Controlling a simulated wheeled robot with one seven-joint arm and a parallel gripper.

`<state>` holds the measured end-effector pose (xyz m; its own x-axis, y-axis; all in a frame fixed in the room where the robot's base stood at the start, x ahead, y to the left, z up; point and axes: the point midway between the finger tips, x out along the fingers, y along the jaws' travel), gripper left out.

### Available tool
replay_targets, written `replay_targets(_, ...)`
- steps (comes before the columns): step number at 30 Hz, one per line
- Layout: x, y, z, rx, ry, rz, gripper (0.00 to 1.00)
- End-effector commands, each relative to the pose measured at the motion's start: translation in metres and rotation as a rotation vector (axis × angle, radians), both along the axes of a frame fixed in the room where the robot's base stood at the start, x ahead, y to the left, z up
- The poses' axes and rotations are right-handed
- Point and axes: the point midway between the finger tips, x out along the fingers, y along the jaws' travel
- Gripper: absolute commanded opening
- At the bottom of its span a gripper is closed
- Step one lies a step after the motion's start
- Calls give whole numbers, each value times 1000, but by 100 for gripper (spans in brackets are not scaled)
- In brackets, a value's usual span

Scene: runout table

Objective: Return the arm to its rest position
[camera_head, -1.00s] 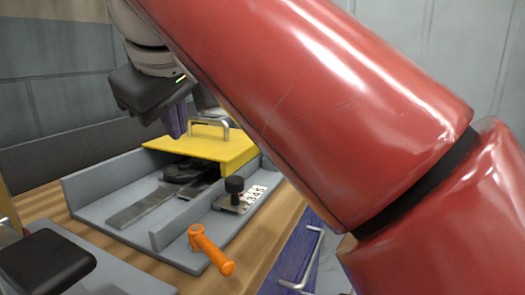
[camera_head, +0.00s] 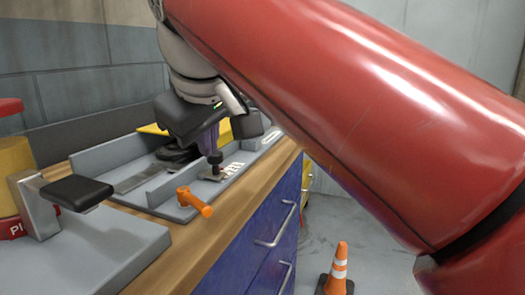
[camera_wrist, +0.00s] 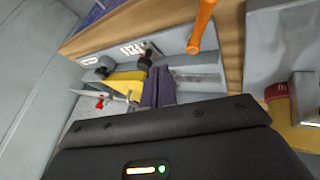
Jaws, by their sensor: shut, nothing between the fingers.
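My gripper (camera_head: 208,142) hangs from my red arm over the grey runout fixture (camera_head: 100,153) in the head view. Its purple fingers are together and hold nothing. They also show in the wrist view (camera_wrist: 158,86), pointing toward the fixture. In the head view the gripper hides much of the yellow cover (camera_head: 153,129). The black knob (camera_head: 215,158) stands close by the fingertips in the picture; I cannot tell the gap.
An orange handle (camera_head: 194,202) sticks out at the fixture's front. A black pad (camera_head: 76,191) on a grey stand is at left, near a yellow and red container (camera_head: 14,170). A blue cabinet (camera_head: 255,235) with handles is below. An orange cone (camera_head: 338,268) stands on open floor.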

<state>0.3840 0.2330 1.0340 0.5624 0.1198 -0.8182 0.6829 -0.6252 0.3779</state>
Motion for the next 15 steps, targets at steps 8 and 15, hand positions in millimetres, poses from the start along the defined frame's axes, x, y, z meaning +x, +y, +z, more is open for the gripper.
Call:
replay_targets(8,1,-76,-58,60,51,-178,0)
replay_targets(15,-35,-169,-166,191,115,-467,0)
